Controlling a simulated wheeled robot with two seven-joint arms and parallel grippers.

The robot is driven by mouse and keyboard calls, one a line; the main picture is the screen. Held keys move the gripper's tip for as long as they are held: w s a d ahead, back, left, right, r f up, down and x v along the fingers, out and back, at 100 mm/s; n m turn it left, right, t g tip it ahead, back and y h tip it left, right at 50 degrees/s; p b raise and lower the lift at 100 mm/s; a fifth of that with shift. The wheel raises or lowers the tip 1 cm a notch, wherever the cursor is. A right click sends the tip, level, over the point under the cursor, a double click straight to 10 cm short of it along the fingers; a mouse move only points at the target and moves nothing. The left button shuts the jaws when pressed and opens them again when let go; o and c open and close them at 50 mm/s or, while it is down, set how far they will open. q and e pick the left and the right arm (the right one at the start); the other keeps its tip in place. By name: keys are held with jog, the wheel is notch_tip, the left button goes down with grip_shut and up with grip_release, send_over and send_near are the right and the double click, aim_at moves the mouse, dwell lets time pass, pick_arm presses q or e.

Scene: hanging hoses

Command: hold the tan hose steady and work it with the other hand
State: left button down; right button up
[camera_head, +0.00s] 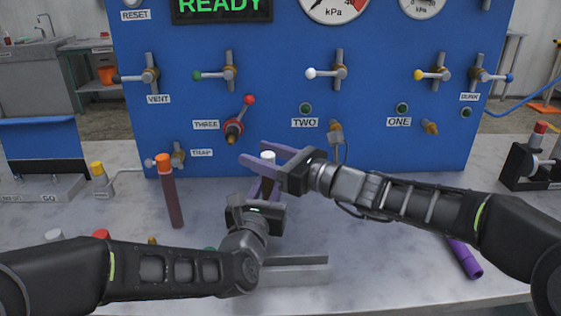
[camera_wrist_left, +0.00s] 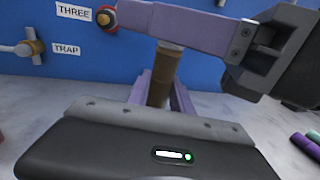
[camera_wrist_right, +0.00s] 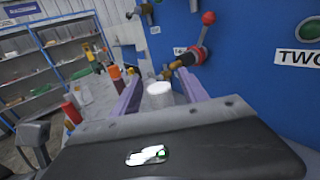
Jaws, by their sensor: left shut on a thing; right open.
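The tan hose (camera_wrist_left: 163,75) stands roughly upright between the purple fingers of my left gripper (camera_head: 266,180), which is shut on it. Its white top end (camera_head: 268,156) shows above those fingers in the head view and is large in the right wrist view (camera_wrist_right: 160,88). My right gripper (camera_head: 254,153) comes in from the right, above the left one. Its purple fingers are open, one on either side of the white end, with gaps visible in the right wrist view. In the left wrist view, a right finger crosses in front of the hose's top. The hose's lower part is hidden.
The blue panel (camera_head: 380,130) with valves and gauges stands close behind. A dark red hose with an orange end (camera_head: 171,195) stands left of my grippers. A purple hose (camera_head: 464,258) lies on the bench at right. A grey block (camera_head: 295,272) is in front.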

jog(key=shift+w+a, duration=0.4)
jog(key=shift+a, duration=0.15)
jog(key=shift+c, duration=0.4)
grip_shut()
